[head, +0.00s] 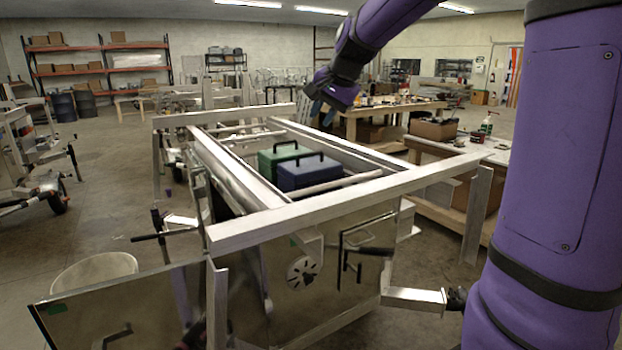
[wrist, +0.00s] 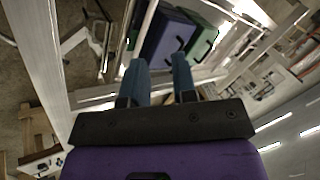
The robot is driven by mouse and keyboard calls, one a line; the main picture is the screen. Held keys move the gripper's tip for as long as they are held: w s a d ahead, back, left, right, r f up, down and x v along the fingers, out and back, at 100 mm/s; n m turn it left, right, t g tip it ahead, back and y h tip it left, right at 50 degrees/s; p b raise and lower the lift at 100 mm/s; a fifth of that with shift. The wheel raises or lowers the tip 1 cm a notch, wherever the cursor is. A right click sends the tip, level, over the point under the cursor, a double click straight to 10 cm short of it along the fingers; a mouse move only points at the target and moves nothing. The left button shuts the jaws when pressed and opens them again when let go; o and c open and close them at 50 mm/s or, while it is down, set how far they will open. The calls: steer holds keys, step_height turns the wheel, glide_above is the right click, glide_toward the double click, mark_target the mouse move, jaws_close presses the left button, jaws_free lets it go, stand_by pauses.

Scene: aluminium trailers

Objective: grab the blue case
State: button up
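The blue case (head: 310,176) has a black top handle and sits inside the aluminium trailer frame (head: 345,199). A green case (head: 274,161), also with a black handle, sits right beside it, behind and to the left in the head view. My gripper (head: 321,113) is above and beyond the cases in the head view, apart from both. In the wrist view my gripper's (wrist: 158,60) two blue-grey fingers are spread with nothing between them. The blue case (wrist: 168,38) shows past the fingertips, with the green case (wrist: 204,42) to its right.
Metal rails surround the cases on every side. A wooden workbench (head: 378,109) with tools stands behind the frame, and another table (head: 480,152) with bottles and a box is at the right. A pale bin (head: 92,272) stands at the lower left. The space above the cases looks clear.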

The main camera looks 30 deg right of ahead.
steer(key=w+d+f+m, duration=0.2)
steer(key=w+d, duration=0.1)
steer(key=w, duration=0.3)
steer(key=w+d+f+m, duration=0.1)
steer(key=w+d+f, duration=0.15)
steer(key=w, duration=0.35)
steer(key=m+h, duration=0.1)
steer(key=m, duration=0.3)
glide_toward(310, 154)
steer(key=shift+t, duration=0.4)
steer(key=x, duration=0.5)
steer(key=shift+w+d+f, duration=0.1)
steer(key=shift+d+f, duration=0.05)
steer(key=shift+d, duration=0.1)
steer(key=shift+x, duration=2.65)
steer(key=shift+a, duration=0.15)
jaws_close()
